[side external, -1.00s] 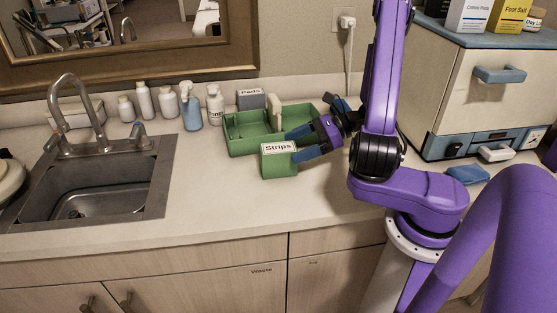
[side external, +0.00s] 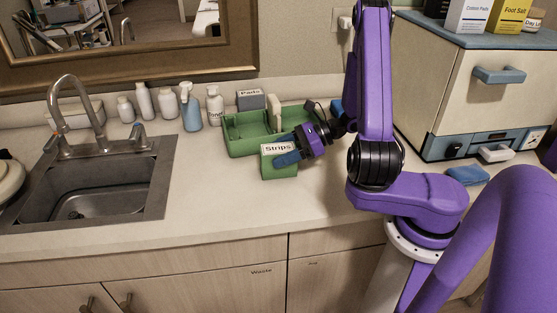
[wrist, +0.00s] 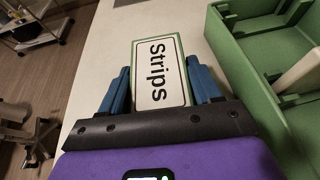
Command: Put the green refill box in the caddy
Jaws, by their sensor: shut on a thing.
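The green refill box (side external: 278,166) has a white "Strips" label on top and is upright on or just above the counter, in front of the caddy. It also shows in the wrist view (wrist: 160,75), between the blue fingers. My gripper (side external: 286,158) is shut on it, with one finger on each side in the wrist view (wrist: 163,88). The green caddy (side external: 240,152) stands behind the box on the counter, and in the wrist view (wrist: 262,110) it is at the right. A pale upright piece stands in the caddy. I cannot tell whether the box's underside touches the counter.
A grey "Pads" box (side external: 251,99) stands behind the caddy. Several bottles, including a blue spray bottle (side external: 190,112), line the wall to its left. The sink (side external: 95,190) is at the left and a cream cabinet (side external: 470,95) at the right. The counter in front is clear.

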